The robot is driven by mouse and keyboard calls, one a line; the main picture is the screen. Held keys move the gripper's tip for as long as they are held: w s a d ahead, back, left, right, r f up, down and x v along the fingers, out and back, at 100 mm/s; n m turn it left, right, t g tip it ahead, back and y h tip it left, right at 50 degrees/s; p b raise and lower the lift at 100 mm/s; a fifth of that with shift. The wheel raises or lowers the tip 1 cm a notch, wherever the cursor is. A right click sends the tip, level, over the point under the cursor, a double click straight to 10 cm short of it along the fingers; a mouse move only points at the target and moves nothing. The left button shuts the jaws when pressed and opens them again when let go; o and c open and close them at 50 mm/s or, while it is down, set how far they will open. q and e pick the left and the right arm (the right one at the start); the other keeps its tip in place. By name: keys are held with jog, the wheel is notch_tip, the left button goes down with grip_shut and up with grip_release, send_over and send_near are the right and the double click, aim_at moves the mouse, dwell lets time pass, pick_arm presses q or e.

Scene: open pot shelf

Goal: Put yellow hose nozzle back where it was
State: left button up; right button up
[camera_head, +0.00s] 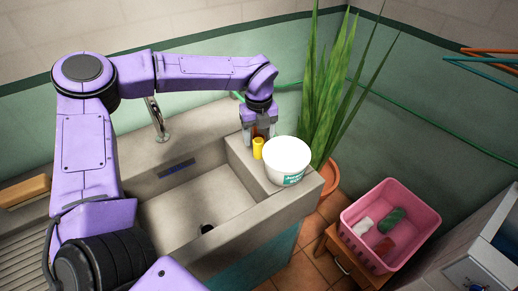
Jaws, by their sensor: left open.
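The yellow hose nozzle (258,148) stands upright on the right-hand ledge of the stone sink, just left of a white tub (288,161). My left gripper (259,135) points down right above and behind the nozzle, its fingers apart. The fingertips are partly hidden behind the nozzle and the tub, so I cannot tell whether they touch the nozzle. My right gripper is not in view.
The stone sink basin (200,214) lies left of the ledge, with a metal tap (157,120) behind it. A tall potted plant (325,100) stands behind the tub. A pink crate (408,252) with several items sits on a wooden stool at the right.

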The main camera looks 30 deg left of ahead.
aim_at(261, 149)
pick_arm(q)
notch_tip(261, 149, down, 4)
jog(key=shift+r, duration=0.15)
jog(key=c, duration=1.2)
